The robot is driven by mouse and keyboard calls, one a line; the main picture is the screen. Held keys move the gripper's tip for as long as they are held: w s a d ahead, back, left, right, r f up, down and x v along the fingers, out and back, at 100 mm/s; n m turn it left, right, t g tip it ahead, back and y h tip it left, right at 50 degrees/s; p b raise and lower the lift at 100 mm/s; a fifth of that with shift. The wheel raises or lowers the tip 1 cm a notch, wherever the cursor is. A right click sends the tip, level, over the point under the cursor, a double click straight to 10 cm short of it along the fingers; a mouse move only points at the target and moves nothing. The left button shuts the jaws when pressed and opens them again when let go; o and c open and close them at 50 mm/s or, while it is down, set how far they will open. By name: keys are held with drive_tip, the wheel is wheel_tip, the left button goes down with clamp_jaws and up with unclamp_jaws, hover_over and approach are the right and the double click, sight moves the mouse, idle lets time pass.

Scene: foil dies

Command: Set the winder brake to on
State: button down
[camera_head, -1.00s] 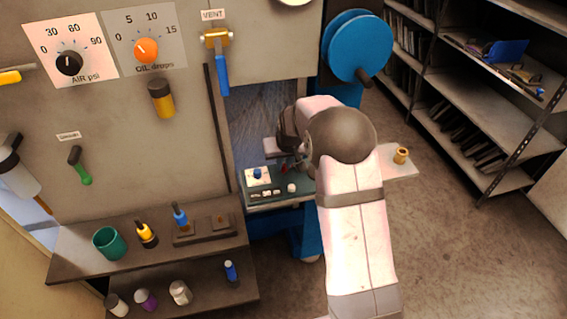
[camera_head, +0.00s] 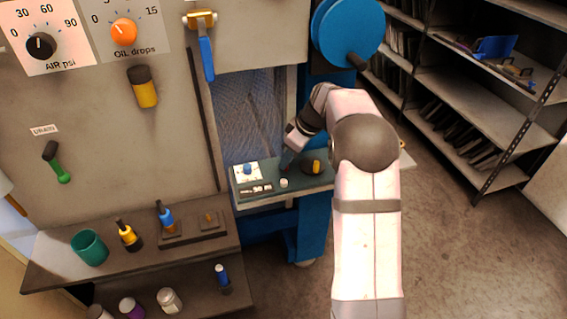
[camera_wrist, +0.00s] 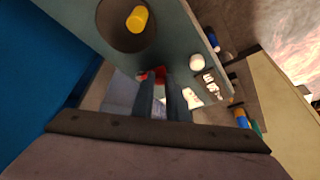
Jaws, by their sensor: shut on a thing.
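A green-grey control panel (camera_head: 262,190) stands below the blue winder reel (camera_head: 352,32). My gripper (camera_head: 288,162) reaches down to the back middle of this panel. In the wrist view my gripper (camera_wrist: 160,90) is shut on a small red-tipped control (camera_wrist: 157,74), whose red part shows at the fingertips. The fingers hide most of it, and no label on it can be read, so I cannot tell its setting. A yellow knob on a dark round dial (camera_wrist: 137,18) is beside it, and it also shows in the head view (camera_head: 317,167).
The panel also carries a blue knob (camera_head: 247,168), a white button (camera_head: 284,183) and small white switches (camera_head: 256,189). A blue-handled vent valve (camera_head: 207,55) hangs on the wall above left. A shelf (camera_head: 140,235) with a green cup (camera_head: 89,246) is at the left.

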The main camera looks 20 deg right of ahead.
drive_tip(key=shift+d+n+g+y, duration=0.3)
drive_tip(key=shift+d+n, duration=0.15)
drive_tip(key=shift+n, duration=0.65)
drive_tip(key=c, duration=1.7)
unclamp_jaws()
drive_tip(key=shift+c, duration=0.2)
drive_tip(key=shift+r, duration=0.1)
drive_tip(key=b+v, duration=0.1)
drive_tip(key=v, duration=0.6)
drive_tip(key=shift+r, duration=0.1)
